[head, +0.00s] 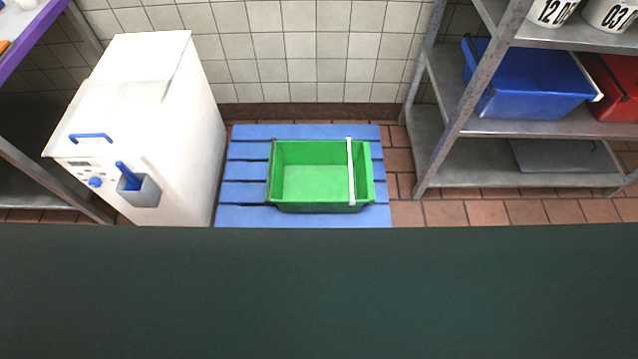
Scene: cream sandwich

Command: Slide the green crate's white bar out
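A green crate (310,207) sits on a blue slatted pallet (245,190) on the floor, in the middle of the head view. It looks empty. Its white bar (351,170) lies across the crate near the right end, running from the back rim to the front rim. Neither of my grippers shows in the head view.
A white machine (150,120) with a blue handle stands left of the pallet. A metal shelf rack (460,110) with a blue crate (530,80) and a red crate (615,85) stands right. A dark surface (320,295) fills the foreground. Red-brown floor shows right of the pallet.

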